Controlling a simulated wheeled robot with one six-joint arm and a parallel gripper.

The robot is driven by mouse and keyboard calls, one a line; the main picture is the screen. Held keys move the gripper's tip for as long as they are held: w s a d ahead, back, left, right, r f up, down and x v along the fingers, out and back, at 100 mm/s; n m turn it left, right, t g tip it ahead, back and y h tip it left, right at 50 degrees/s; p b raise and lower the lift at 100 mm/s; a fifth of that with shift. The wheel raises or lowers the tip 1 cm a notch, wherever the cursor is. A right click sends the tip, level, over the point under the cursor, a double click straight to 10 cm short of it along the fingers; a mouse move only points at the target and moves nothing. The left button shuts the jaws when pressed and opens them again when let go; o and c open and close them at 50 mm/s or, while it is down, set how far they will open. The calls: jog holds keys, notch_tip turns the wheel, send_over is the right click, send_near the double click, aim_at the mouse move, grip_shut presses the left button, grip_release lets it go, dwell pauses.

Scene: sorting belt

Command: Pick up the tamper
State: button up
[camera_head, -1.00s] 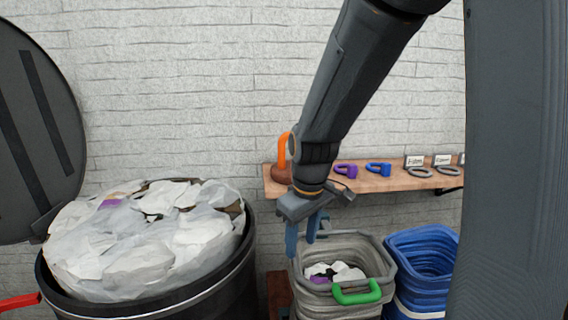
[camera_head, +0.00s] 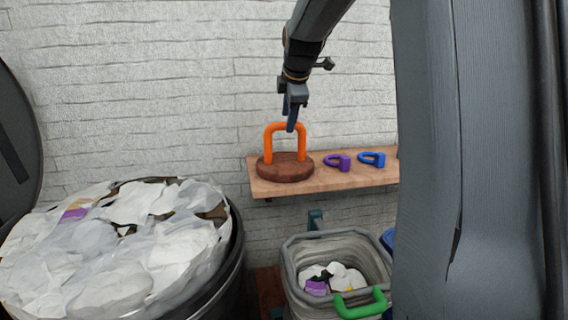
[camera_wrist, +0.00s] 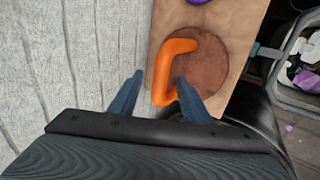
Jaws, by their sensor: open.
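The tamper has an orange U-shaped handle (camera_head: 285,128) on a round dark brown base (camera_head: 286,172). It stands upright at the left end of the wooden wall shelf (camera_head: 228,0).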

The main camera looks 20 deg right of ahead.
jog(key=shift+x, duration=1.55)
jog(key=shift+p+x, duration=1)
jog(key=shift+x, duration=1.65)
jog(key=shift+s, duration=0.1)
grip_shut()
